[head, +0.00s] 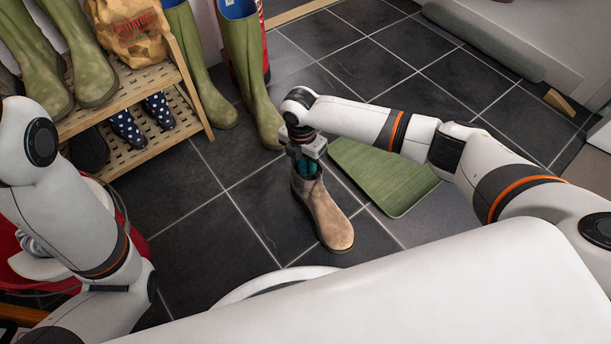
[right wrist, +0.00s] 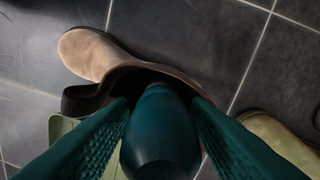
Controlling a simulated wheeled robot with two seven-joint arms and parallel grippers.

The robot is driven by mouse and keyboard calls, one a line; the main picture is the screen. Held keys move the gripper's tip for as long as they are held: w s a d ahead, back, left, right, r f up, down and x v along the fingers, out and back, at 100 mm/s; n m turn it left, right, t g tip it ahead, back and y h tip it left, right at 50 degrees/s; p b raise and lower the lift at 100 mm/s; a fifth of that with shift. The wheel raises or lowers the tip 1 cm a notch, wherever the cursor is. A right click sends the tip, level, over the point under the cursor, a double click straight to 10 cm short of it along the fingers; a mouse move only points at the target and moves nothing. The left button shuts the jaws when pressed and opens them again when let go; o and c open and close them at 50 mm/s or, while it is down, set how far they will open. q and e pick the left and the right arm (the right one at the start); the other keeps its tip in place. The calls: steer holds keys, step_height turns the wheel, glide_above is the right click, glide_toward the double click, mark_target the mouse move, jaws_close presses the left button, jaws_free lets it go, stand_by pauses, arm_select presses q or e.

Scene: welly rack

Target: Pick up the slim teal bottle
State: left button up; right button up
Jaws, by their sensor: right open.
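The slim teal bottle (right wrist: 160,130) stands in the open top of a tan ankle boot (head: 326,212), which is upright on the dark tiles; the boot also shows in the right wrist view (right wrist: 92,54). My right gripper (head: 306,163) points down over the boot's opening. In the right wrist view its two textured teal fingers are open, one on each side of the bottle; I cannot tell whether they touch it. The bottle's lower part is hidden inside the boot. My left arm is at the left of the head view, but its gripper is not seen.
A green mat (head: 385,177) lies just right of the boot. A wooden rack (head: 150,78) with wellies and a paper bag (head: 130,32) stands at upper left. Tall green wellies (head: 250,75) stand beside it. A red container (head: 125,235) is at lower left.

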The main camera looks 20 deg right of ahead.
jaws_close()
stand_by(0.4)
